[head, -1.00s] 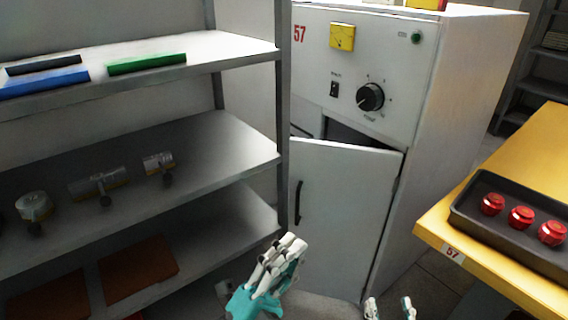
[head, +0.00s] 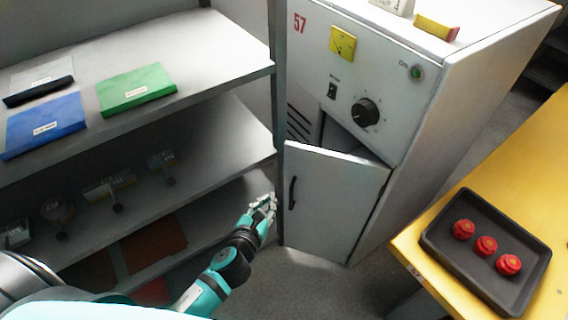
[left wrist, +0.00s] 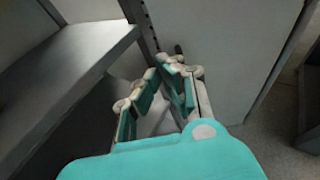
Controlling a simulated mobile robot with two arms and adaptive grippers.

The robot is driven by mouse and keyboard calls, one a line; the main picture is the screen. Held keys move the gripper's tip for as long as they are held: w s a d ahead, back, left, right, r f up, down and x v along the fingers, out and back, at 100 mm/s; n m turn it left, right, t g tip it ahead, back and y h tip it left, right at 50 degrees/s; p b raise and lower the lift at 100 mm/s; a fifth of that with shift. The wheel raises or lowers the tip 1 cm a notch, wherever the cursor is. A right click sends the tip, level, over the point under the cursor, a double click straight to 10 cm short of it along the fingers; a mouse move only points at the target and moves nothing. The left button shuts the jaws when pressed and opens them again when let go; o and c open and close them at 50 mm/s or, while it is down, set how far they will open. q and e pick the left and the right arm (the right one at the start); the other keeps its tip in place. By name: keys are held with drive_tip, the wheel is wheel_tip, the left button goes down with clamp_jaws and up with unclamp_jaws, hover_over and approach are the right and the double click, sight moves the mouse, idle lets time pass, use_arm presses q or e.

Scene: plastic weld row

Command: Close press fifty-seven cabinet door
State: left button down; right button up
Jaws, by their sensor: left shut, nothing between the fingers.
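The white cabinet (head: 385,75) marked 57 has its lower door (head: 335,205) ajar. The door's hinge side is at the right, and a dark gap shows above its top edge. Its black handle (head: 292,192) is near the left, free edge. My left gripper (head: 268,200) is shut and empty, just left of the handle and beside the shelf post; I cannot tell whether it touches the door. In the left wrist view the fingers (left wrist: 165,78) point at the pale door panel (left wrist: 225,55). My right gripper is not in view.
A grey shelf rack (head: 205,50) with binders and metal parts stands close on the left. A yellow table (head: 420,235) with a black tray (head: 455,265) of red parts is at the right. Grey floor (head: 310,275) is clear before the door.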

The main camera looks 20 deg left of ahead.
sight(285, 168)
use_arm(q)
drive_tip(key=x, duration=0.8)
drive_tip(key=r+x, duration=0.1)
drive_tip(key=x, duration=0.3)
drive_tip(key=shift+w+d, duration=0.1)
drive_tip(key=shift+w, duration=0.2)
